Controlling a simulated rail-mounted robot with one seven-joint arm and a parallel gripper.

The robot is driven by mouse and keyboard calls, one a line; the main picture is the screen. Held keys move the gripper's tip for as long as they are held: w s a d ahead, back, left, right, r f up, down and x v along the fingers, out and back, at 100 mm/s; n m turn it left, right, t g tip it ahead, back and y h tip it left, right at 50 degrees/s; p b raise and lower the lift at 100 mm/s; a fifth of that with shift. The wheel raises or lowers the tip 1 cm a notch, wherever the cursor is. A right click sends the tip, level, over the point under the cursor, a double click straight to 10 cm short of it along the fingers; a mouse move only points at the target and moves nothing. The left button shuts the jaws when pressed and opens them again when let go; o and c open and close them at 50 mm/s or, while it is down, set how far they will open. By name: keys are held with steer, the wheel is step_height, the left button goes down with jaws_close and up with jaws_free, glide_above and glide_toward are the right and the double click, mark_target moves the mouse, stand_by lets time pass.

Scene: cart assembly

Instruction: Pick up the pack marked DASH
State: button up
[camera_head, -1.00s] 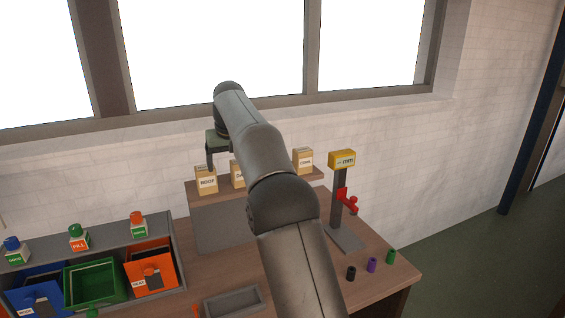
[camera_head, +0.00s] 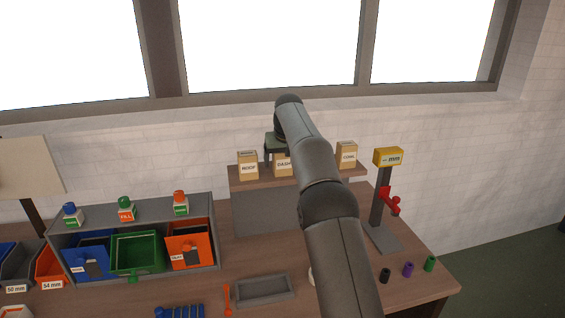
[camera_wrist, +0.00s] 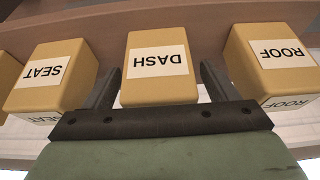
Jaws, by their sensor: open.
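The tan pack marked DASH (camera_head: 283,164) stands on the raised wooden shelf, partly hidden by my arm in the head view. In the wrist view the DASH pack (camera_wrist: 160,90) is centred, its label upside down. My gripper (camera_wrist: 160,84) is open, with one dark finger on each side of the DASH pack. I cannot tell whether the fingers touch it. In the head view my gripper (camera_head: 275,152) is at the shelf, with one finger showing between the ROOF and DASH packs.
The ROOF pack (camera_wrist: 270,60) and SEAT pack (camera_wrist: 52,75) stand close on either side. The CONE-like labelled pack (camera_head: 347,155) is further right. A yellow-topped gauge stand (camera_head: 388,158) is right of the shelf. Coloured bins (camera_head: 138,252) and a grey tray (camera_head: 264,290) are in front.

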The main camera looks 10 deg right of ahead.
steer(key=c, duration=1.1)
steer(key=shift+c, duration=0.2)
steer(key=shift+r, duration=0.15)
